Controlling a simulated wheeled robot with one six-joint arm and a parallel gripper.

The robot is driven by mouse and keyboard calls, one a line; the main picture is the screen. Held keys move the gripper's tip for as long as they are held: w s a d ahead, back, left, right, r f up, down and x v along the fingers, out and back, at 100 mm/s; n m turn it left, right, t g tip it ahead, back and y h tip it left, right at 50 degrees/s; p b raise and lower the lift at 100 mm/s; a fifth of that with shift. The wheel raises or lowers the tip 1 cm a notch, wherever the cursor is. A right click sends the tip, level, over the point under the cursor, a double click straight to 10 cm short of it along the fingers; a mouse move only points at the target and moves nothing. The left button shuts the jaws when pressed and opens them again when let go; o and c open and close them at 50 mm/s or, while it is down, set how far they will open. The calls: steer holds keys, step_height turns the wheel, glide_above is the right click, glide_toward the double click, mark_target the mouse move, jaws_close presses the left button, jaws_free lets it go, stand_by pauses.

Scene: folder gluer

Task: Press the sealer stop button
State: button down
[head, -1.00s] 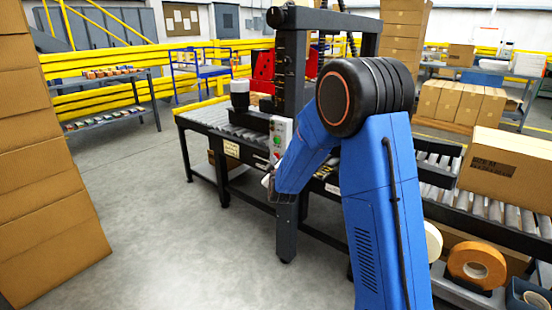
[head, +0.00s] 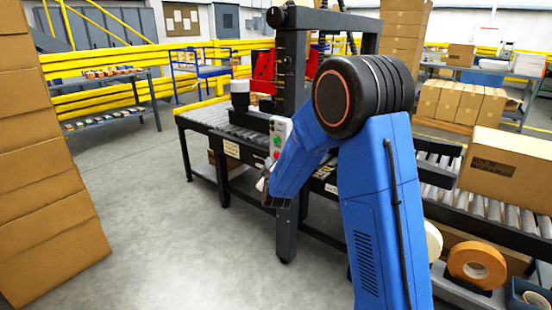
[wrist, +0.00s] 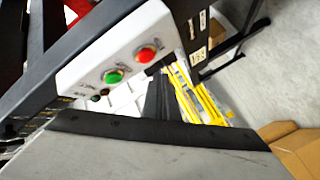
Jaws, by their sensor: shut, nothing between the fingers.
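The sealer's pale control box (head: 281,131) is mounted on the dark frame of the sealer (head: 292,75), partly behind my arm. In the wrist view its face (wrist: 82,64) shows a red button (wrist: 146,54), which looks like the stop button, and a green button (wrist: 113,76) beside it. Small dark knobs sit near the green button. My gripper (wrist: 160,100) is shut and empty, its dark fingers pointing toward the box near the red button. The fingertips appear apart from the button; the exact gap cannot be told.
A roller conveyor (head: 230,127) runs through the sealer, with a carton (head: 506,168) on its right part. Tape rolls (head: 477,264) sit on a low shelf at the right. Stacked cartons (head: 45,180) stand at the left. The grey floor between is clear.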

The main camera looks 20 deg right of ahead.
steer(key=s+a, duration=0.2)
steer(key=a, duration=0.1)
steer(key=shift+s+a, duration=0.25)
steer(key=shift+s, duration=0.05)
stand_by(0.6)
steer(key=s+d+r+m+g+y, duration=0.1)
steer(key=s+r+m+g+y, duration=0.2)
steer(key=s, duration=0.7)
steer(key=s+d+r+g+y, duration=0.15)
steer(key=s+r, duration=0.25)
steer(key=s, duration=0.6)
steer(key=s+d+f+m+g, duration=0.1)
steer(key=s+d+g, duration=0.1)
steer(key=s, duration=0.9)
steer(key=s+d+f+m+g+h, duration=0.1)
steer(key=s+d+m+g, duration=0.1)
steer(key=s, duration=0.9)
steer(key=s+d+f+m+g+h, duration=0.1)
steer(key=s+d+m+g, duration=0.1)
steer(key=s, duration=0.9)
steer(key=shift+s+g, duration=0.4)
steer(key=shift+g, duration=0.45)
steer(key=shift+d, duration=0.1)
